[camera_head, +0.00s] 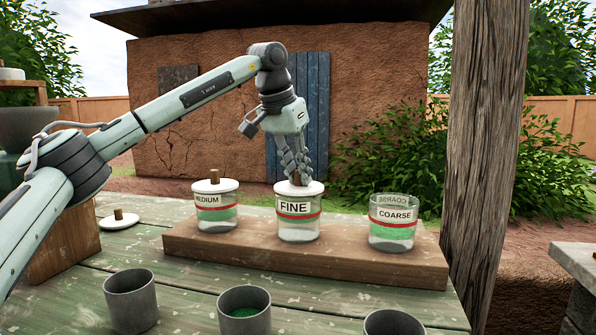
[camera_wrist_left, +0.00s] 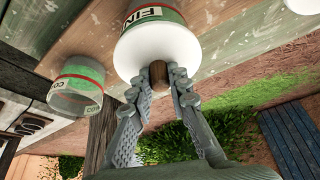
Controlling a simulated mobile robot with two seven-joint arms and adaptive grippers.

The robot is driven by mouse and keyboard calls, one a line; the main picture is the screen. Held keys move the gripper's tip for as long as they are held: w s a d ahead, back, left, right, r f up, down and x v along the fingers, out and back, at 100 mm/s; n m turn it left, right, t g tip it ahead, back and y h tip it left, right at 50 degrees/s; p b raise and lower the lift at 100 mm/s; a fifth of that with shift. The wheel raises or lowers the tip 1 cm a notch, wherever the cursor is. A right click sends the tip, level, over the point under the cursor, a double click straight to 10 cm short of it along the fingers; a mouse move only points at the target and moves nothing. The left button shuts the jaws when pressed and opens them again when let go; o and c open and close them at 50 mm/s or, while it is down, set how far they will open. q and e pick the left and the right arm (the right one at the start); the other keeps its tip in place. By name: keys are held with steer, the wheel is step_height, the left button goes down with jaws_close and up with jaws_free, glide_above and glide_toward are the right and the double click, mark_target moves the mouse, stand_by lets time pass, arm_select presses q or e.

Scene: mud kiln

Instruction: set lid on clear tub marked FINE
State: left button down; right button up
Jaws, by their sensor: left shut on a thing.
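The clear tub marked FINE (camera_head: 298,224) stands upright in the middle of a wooden board (camera_head: 300,258), with a red band round it. A white lid (camera_head: 313,188) with a brown knob lies level across its top. My left gripper (camera_head: 297,180) points down over the tub and is shut on the lid's knob. In the left wrist view the knob (camera_wrist_left: 158,74) sits between the fingertips and the white lid (camera_wrist_left: 155,50) covers the FINE tub's mouth. Whether the lid is fully seated I cannot tell. My right gripper is not in view.
The MEDIUM tub (camera_head: 216,216) on the left wears a lid. The COARSE tub (camera_head: 392,226) on the right is open. Another lid (camera_head: 118,220) lies on the green table at left. Several grey cups, including one with green grains (camera_head: 244,311), stand in front. A wooden post (camera_head: 485,150) rises at right.

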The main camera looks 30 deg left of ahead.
arm_select(q)
steer(key=shift+f, duration=0.25)
steer(key=c, duration=1.4)
jaws_free()
steer(key=shift+o, duration=0.2)
